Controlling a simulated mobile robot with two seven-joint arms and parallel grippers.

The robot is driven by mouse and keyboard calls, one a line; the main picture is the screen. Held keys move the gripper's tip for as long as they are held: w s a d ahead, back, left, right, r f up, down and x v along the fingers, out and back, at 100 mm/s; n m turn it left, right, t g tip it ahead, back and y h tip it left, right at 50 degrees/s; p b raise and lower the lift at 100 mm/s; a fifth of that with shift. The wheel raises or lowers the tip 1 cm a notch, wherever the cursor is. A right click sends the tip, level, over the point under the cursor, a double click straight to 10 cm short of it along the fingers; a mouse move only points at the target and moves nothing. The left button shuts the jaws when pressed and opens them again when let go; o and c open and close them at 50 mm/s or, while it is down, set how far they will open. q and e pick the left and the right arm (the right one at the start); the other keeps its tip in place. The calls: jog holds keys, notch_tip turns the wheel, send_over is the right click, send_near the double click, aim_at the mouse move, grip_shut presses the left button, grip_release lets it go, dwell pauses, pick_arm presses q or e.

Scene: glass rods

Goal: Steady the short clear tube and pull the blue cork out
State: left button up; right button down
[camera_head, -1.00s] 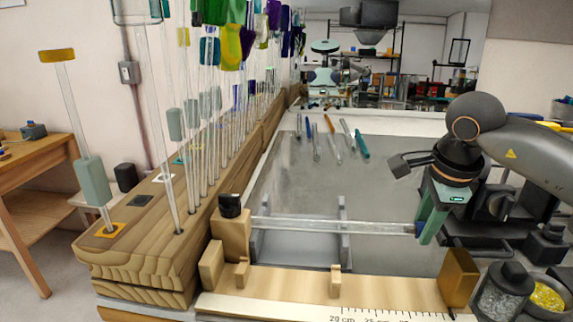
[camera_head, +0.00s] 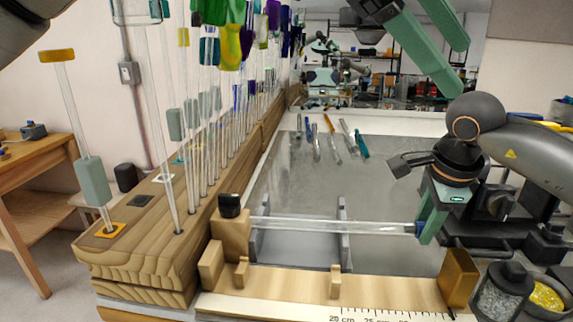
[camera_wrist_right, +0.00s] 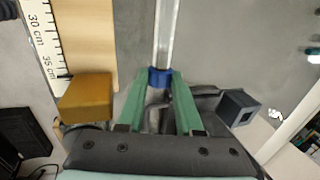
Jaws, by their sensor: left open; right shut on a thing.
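The short clear tube (camera_head: 330,226) lies level across two grey supports in the head view. Its left end is at a wooden block with a black knob. The blue cork (camera_head: 418,228) is at its right end. My right gripper (camera_head: 427,229) is shut on the cork; in the right wrist view the cork (camera_wrist_right: 160,77) sits between the green fingertips, with the tube (camera_wrist_right: 167,35) running away from it. I see no gap between cork and tube. My left gripper (camera_head: 459,66) is open and empty, high above the bench at the upper right, apart from the tube.
A wooden rack (camera_head: 150,240) with several upright glass rods stands left. A brass-coloured block (camera_head: 457,280) and a glass jar (camera_head: 502,292) stand close by the right gripper. Several thin tools (camera_head: 333,138) lie farther back.

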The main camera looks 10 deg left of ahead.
pick_arm(q)
jog(key=w+a+f+n+y, duration=0.3)
jog(key=w+a+f+y, duration=0.25)
jog(key=f, duration=0.45)
jog(key=n+y, duration=0.4)
send_near(288, 220)
jog(key=x, duration=0.9)
jog(key=shift+d+f, duration=0.1)
grip_shut()
